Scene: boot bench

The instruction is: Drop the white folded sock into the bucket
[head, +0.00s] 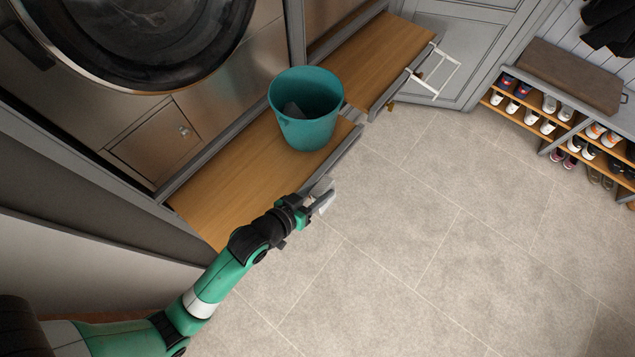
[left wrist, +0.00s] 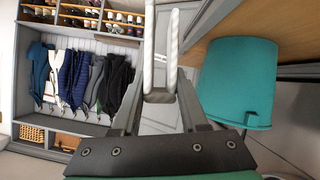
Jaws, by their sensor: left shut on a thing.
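My left gripper (head: 320,194) is shut on a pale, whitish thing that I take for the white folded sock (left wrist: 150,58). In the left wrist view it shows as two pale strips side by side between my fingers; in the head view it is small and partly hidden by the fingers. The teal bucket (head: 306,131) stands upright on the wooden bench, up and left of my left gripper in the head view. It also shows on the right of the left wrist view (left wrist: 238,85). My left gripper is outside it, clear of its rim. My right gripper is not in view.
The wooden bench (head: 232,185) runs below a front-loading machine (head: 150,40). A white rail-like frame (head: 437,75) juts out at the bench's far end. A shoe rack (head: 565,122) stands far right. The tiled floor is clear.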

